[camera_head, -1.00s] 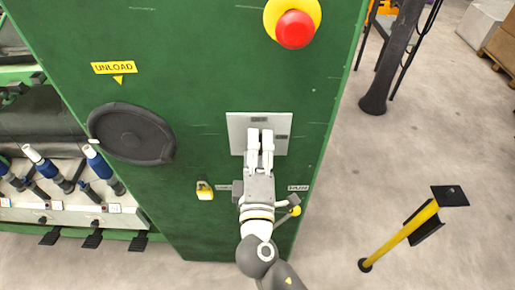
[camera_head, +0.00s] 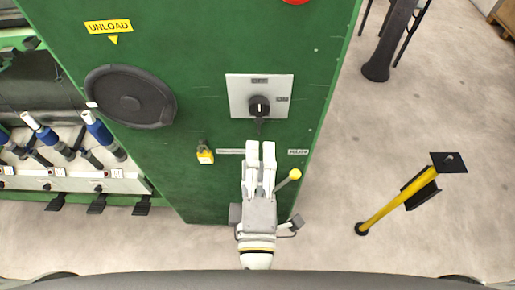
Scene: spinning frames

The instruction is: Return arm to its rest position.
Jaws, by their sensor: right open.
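My right gripper (camera_head: 260,150) is in front of the green machine panel (camera_head: 215,60), below a pale square plate (camera_head: 236,100) with a black rotary switch (camera_head: 259,106). Its two white fingers point up the panel with a narrow gap between them. It is open, with nothing seen between the fingers, and its tips are apart from the switch. My left gripper is not in view.
A black round cover (camera_head: 130,97) and a yellow padlock (camera_head: 205,153) are on the panel. A yellow-knobbed lever (camera_head: 294,174) is beside my gripper. A yellow post (camera_head: 398,204) stands right. Spindles (camera_head: 102,132) are at left.

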